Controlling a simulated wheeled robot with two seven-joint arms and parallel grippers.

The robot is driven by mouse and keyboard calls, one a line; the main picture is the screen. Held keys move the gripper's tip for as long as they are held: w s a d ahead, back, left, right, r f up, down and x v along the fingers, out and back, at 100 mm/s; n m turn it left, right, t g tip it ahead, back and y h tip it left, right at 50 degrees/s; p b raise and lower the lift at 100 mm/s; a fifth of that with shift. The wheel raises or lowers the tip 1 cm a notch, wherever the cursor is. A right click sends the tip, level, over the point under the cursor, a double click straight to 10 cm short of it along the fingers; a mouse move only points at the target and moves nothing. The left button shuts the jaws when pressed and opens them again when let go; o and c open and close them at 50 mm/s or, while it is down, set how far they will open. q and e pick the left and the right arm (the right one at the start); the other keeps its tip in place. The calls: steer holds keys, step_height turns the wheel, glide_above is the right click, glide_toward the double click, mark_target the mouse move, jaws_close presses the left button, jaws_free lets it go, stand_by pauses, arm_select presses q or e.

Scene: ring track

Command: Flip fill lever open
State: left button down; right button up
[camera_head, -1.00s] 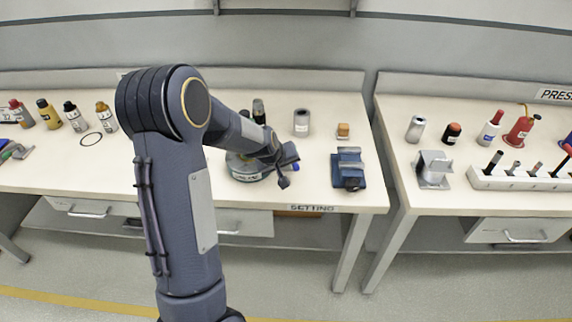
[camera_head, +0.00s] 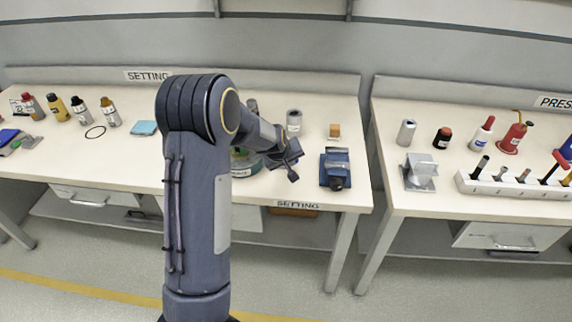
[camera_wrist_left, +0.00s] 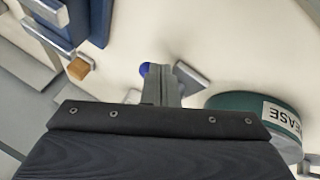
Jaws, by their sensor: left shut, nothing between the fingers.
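My left gripper (camera_head: 290,163) is shut and empty, held low over the left bench beside a green tin (camera_head: 243,168). In the left wrist view its shut fingers (camera_wrist_left: 161,85) point at the bench top, with the tin (camera_wrist_left: 250,108), labelled "...EASE", close on the right. A small blue rounded tip (camera_wrist_left: 144,69) and a grey bar (camera_wrist_left: 192,78) show just past the fingers, partly hidden by them. I cannot tell whether either is the fill lever, or whether the fingers touch them. My right gripper is out of view.
A blue vise-like fixture (camera_head: 336,168) stands right of the gripper, with an orange-brown block (camera_head: 335,131) and a grey cylinder (camera_head: 294,121) behind. Bottles line the far left. A gap separates the right bench, which holds a white tool rack (camera_head: 510,186). My forearm hides part of the left bench.

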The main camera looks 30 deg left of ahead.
arm_select(q)
steer(key=shift+w+d, duration=0.25)
steer(key=shift+w, duration=0.05)
steer(key=shift+w+d, duration=0.3)
steer(key=shift+w, duration=0.75)
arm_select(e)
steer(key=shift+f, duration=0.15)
arm_select(q)
steer(key=shift+w+r, duration=0.1)
